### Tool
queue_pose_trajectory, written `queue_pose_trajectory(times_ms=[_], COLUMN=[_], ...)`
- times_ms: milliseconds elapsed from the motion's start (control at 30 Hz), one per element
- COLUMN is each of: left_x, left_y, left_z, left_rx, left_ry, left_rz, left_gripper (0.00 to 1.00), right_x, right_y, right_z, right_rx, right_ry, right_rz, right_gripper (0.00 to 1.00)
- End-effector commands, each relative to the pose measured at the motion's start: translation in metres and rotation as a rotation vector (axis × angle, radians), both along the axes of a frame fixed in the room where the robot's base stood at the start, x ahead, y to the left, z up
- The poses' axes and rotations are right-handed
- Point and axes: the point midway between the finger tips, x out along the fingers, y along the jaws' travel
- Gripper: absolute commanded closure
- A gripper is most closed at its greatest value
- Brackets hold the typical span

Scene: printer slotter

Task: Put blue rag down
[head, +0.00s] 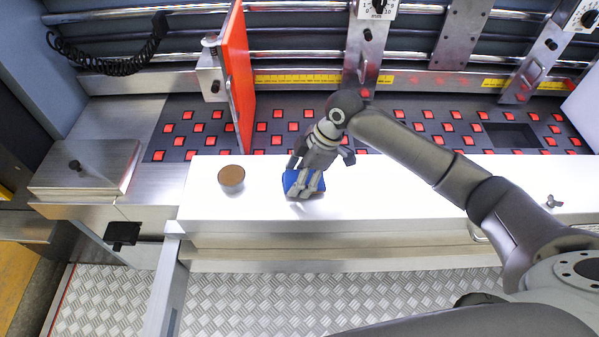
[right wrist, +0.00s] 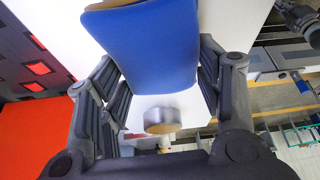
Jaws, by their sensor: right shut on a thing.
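The blue rag (head: 299,182) is at my right gripper (head: 305,186), over the white ledge (head: 400,190) in the head view. In the right wrist view the blue rag (right wrist: 150,45) fills the upper middle, between the two fingers of my right gripper (right wrist: 160,80). The gripper is shut on it. Whether the rag touches the ledge I cannot tell. My left gripper is in neither view.
A round tin with a brown top (head: 231,178) stands on the ledge left of the rag. An upright red plate (head: 238,75) rises behind it. A dark bed with red squares (head: 410,128) lies behind the ledge. The ledge's right part is mostly clear.

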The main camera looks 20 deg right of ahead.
Motion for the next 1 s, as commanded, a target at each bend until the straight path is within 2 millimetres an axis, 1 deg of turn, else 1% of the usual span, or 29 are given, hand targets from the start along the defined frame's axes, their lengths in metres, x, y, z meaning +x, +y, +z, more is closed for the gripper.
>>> queue_pose_trajectory(times_ms=[133,600,633,767,800,1000], left_x=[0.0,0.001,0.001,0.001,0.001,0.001], left_y=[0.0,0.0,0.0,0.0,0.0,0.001], left_z=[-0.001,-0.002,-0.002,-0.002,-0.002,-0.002], left_rx=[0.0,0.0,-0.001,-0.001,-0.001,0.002], left_ry=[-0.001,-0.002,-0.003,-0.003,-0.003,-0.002], left_rz=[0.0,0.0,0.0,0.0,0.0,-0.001], left_gripper=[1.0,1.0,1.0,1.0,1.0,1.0], right_x=[0.0,-0.001,-0.002,-0.002,-0.002,-0.001], right_y=[0.0,0.0,0.0,0.0,-0.001,-0.001], right_z=[-0.001,-0.014,-0.015,-0.016,-0.016,-0.015], right_rx=[0.0,-0.001,-0.002,-0.004,-0.005,-0.004], right_ry=[0.0,0.003,0.005,0.007,0.007,0.005], right_rz=[0.0,0.001,0.001,0.001,0.001,0.0], right_gripper=[0.59,0.59,0.37,0.2,0.18,0.18])
